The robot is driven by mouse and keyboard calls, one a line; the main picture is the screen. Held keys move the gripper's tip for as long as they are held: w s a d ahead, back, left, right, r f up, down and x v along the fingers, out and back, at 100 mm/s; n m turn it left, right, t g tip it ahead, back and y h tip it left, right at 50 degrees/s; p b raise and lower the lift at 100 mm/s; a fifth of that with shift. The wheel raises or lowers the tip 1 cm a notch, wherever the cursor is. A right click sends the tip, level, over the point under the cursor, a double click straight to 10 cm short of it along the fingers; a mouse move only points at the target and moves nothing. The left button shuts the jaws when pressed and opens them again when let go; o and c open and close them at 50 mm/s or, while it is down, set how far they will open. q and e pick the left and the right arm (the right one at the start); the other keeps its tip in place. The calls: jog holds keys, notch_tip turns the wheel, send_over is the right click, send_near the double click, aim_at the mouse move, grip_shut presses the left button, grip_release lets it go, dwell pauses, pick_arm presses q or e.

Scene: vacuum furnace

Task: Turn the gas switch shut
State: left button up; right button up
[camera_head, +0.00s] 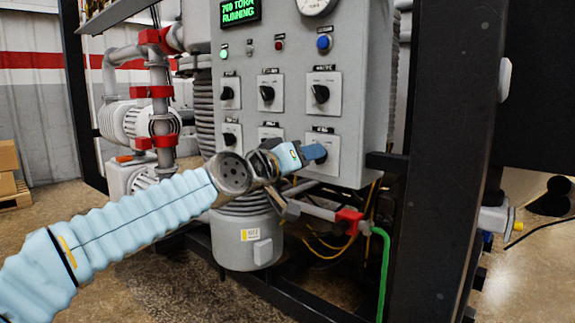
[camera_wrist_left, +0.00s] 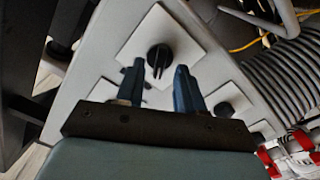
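A grey control panel (camera_head: 345,110) carries two rows of black rotary switches on white plates. Their labels are too small to read surely, so I cannot tell by name which is the gas switch. My left gripper (camera_head: 316,153) is at the lower right switch (camera_head: 326,140), its fingers covering the knob in the head view. In the left wrist view, a black knob (camera_wrist_left: 160,58) on a white plate shows just past and between the fingertips. The left gripper (camera_wrist_left: 159,78) is open there, its blue fingers apart. Whether they touch the knob cannot be told. My right gripper is not in view.
A dark frame post (camera_head: 445,160) stands right of the panel. A second switch (camera_wrist_left: 225,108) is beside the right finger in the wrist view. Below the panel are a grey cylinder (camera_head: 246,240), a red fitting (camera_head: 349,216) and a green hose (camera_head: 383,270).

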pick_arm(q)
jog(key=b+v, duration=0.6)
jog(key=v, duration=0.6)
jog(key=shift+s+a, duration=0.15)
jog(key=shift+s, duration=0.15)
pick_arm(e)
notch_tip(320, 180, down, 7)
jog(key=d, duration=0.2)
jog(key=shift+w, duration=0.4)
pick_arm(q)
jog(key=shift+f, duration=0.1)
